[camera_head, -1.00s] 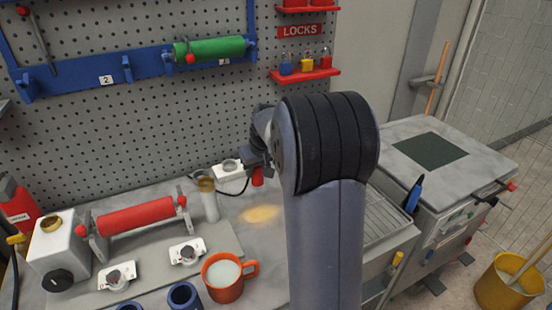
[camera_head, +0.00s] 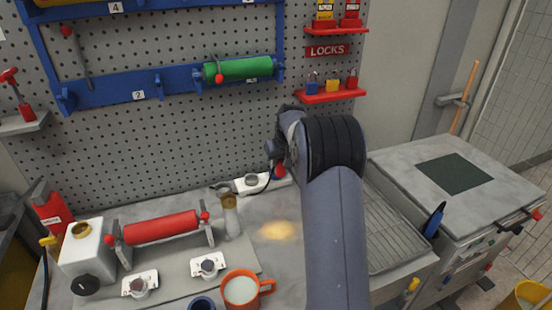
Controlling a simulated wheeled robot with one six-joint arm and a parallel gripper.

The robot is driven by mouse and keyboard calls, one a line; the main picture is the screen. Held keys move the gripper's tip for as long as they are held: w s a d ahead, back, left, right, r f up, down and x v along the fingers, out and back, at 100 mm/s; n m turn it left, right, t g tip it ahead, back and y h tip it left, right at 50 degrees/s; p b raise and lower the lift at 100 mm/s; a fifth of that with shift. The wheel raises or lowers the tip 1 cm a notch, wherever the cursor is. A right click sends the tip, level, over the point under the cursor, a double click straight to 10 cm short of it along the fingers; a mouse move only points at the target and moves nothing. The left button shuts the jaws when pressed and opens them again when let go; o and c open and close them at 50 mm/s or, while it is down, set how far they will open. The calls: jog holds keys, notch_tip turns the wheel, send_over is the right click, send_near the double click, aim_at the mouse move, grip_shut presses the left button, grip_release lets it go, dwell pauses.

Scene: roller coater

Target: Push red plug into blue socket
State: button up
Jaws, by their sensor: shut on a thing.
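The red plug (camera_head: 280,172) hangs at my gripper (camera_head: 275,154), which is shut on it. The plug is above the bench near the pegboard, just right of a white box with a round grey top (camera_head: 252,183). A dark cable runs from the plug area down towards that box. The fingertips are small and partly hidden by my own arm, which fills the middle of the head view. I cannot make out a blue socket; part of the bench is hidden behind my arm.
A red roller (camera_head: 160,227) on a stand, a glass tube (camera_head: 231,215) and an orange mug (camera_head: 241,289) stand to the left on the bench (camera_head: 285,265). A yellowish patch (camera_head: 278,230) lies on the bench below the plug. A metal grating (camera_head: 395,235) is right of my arm.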

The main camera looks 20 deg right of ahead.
aim_at(281, 160)
jog(key=w+p, duration=0.1)
jog(key=w, duration=0.3)
notch_tip(281, 160, down, 3)
jog(key=shift+f+p, duration=0.1)
jog(key=shift+p, duration=0.65)
jog(key=shift+f+b, duration=0.3)
jog(key=shift+f, duration=0.1)
jog(key=o, duration=1)
jog(key=shift+r, duration=0.1)
jog(key=shift+r, duration=0.5)
jog(key=b+v, duration=0.1)
jog(key=v, duration=1)
jog(key=shift+s+r+b, duration=0.15)
jog(key=shift+r+b, duration=0.05)
jog(key=shift+b, duration=0.15)
